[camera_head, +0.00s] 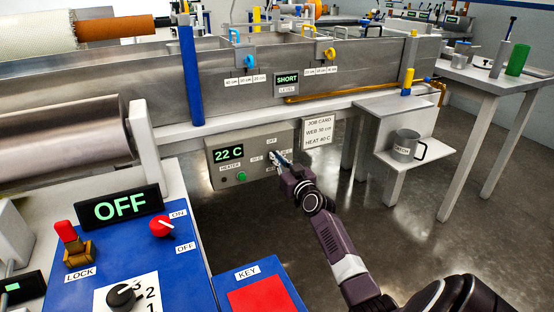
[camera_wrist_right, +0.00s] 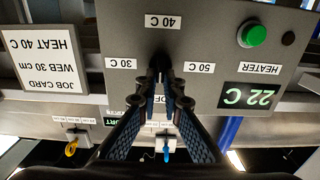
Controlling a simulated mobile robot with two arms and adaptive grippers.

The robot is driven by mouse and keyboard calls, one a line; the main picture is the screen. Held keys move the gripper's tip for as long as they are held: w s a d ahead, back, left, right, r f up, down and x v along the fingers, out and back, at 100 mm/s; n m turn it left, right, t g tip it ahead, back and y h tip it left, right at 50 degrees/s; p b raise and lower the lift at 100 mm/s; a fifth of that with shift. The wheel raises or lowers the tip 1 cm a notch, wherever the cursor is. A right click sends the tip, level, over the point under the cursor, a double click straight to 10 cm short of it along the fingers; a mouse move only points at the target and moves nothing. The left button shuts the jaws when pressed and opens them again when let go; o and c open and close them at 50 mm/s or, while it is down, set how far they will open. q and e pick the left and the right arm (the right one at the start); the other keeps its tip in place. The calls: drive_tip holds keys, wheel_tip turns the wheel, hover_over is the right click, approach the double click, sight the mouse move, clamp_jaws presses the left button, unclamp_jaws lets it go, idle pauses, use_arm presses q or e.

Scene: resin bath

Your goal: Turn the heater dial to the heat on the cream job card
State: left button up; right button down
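The grey heater box (camera_head: 245,160) hangs below the bath's front; its display (camera_head: 229,153) reads 22 C. The wrist view shows it upside down, with labels 30 C, 40 C (camera_wrist_right: 164,22) and 50 C around the dark dial (camera_wrist_right: 159,63). OFF is partly hidden behind my fingers. My right gripper (camera_wrist_right: 161,82) faces the box, its fingertips on either side of the dial. I cannot tell whether they touch it; the dial's pointer is hidden. The cream job card (camera_head: 318,132), right of the box, reads WEB 30 cm, HEAT 40 C. My left gripper is not in view.
A green button (camera_wrist_right: 251,34) sits on the heater box. At front left is a blue console (camera_head: 190,270) with an OFF display, a red knob and a black dial. A white stand (camera_head: 393,104) with a grey mug (camera_head: 406,145) is at right. Floor between is clear.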

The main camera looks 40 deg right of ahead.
drive_tip(key=shift+m, duration=0.3)
use_arm(q)
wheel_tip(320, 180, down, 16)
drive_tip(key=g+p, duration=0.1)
drive_tip(key=p, duration=0.5)
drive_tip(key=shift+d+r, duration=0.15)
use_arm(e)
drive_tip(key=shift+f+m, duration=0.45)
drive_tip(key=shift+m, duration=5.45)
drive_tip(key=shift+f+m, duration=0.4)
drive_tip(key=shift+m, duration=5.5)
drive_tip(key=shift+f+m, duration=0.45)
drive_tip(key=shift+m, duration=5.45)
drive_tip(key=c, duration=2.1)
unclamp_jaws()
